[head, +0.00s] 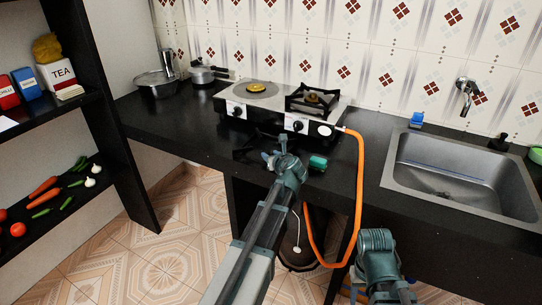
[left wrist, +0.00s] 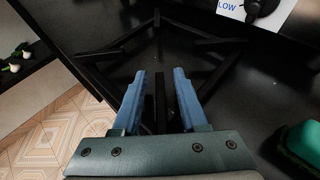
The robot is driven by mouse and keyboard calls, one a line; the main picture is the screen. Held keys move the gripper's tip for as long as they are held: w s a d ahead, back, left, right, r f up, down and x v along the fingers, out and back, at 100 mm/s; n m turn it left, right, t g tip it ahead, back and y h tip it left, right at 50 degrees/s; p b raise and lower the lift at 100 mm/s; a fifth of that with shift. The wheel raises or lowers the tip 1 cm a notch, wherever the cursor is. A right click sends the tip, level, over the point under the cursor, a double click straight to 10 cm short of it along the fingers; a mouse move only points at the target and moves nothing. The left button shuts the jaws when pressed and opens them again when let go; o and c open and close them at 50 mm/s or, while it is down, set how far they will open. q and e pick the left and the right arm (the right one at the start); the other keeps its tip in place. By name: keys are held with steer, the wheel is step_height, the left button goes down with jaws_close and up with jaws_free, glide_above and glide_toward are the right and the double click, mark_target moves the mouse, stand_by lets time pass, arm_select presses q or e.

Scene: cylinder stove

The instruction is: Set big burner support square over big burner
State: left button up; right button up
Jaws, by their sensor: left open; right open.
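The big burner (head: 256,87), with a brass cap, is bare on the left side of the stove (head: 270,110). The big burner support (head: 250,147), a thin black square frame with arms, lies on the black counter in front of the stove, turned at an angle to it. The support's bars (left wrist: 198,41) also show in the left wrist view. My left gripper (head: 270,156) is open at the support; in the left wrist view its blue fingers (left wrist: 160,90) stand either side of one bar. My right arm shows at the bottom, but its jaws do not.
The small burner (head: 312,98) carries its own black support. A green sponge-like block (head: 318,162) lies right of my left gripper. An orange hose (head: 359,190) hangs from the stove's right end. Pots (head: 156,84) stand left; a sink (head: 455,170) is right.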

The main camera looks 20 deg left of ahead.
arm_select(q)
steer(key=shift+s+d+r+p, duration=0.1)
steer(key=shift+s+r+p, duration=0.05)
steer(key=shift+r+p, duration=0.15)
steer(key=p+v, duration=0.4)
steer(key=v, duration=0.7)
steer(key=shift+s+d, duration=0.2)
steer(key=shift+s, duration=0.05)
